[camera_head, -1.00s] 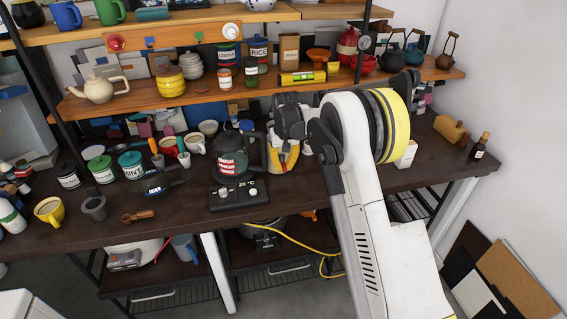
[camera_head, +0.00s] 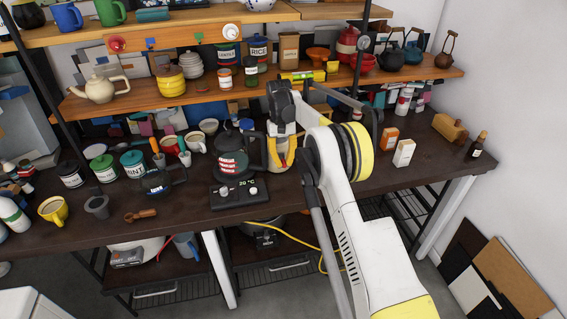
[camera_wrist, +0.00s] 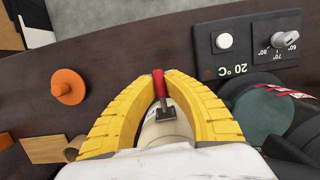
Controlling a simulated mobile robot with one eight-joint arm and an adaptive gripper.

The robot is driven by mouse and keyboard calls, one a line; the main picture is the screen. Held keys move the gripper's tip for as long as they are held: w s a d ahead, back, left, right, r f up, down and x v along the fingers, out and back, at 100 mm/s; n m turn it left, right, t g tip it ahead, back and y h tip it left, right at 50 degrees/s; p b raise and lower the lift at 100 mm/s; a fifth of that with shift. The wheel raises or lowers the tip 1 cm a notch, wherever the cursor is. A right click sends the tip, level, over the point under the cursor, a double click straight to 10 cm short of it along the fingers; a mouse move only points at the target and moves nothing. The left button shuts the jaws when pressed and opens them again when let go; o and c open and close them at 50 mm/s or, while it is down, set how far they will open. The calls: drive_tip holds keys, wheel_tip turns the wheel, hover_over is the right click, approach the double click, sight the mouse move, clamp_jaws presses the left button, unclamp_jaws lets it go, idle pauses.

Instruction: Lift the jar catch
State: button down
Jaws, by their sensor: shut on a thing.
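The jar catch (camera_wrist: 159,84) shows in the wrist view as a red lever with a dark metal piece at its lower end. The pale cream jar (camera_wrist: 165,132) is below it in the picture, partly hidden by my fingers. My gripper (camera_wrist: 160,76) has its yellow ribbed fingers closed on the red lever from both sides. In the head view my gripper (camera_head: 280,160) points down at the counter just right of the dark kettle, and it hides the jar and catch there.
A black hot plate (camera_head: 239,194) reading 20 °C carries the dark kettle (camera_head: 233,155), close left of my gripper. In the wrist view an orange knobbed disc (camera_wrist: 67,86) lies on the counter. An orange box (camera_head: 389,139) and a white box (camera_head: 404,153) stand to the right.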

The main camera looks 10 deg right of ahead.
sight(282, 159)
drive_tip(key=c, duration=1.5)
unclamp_jaws()
drive_tip(key=shift+o, duration=0.2)
drive_tip(key=v, duration=0.7)
drive_tip(key=shift+r, duration=0.25)
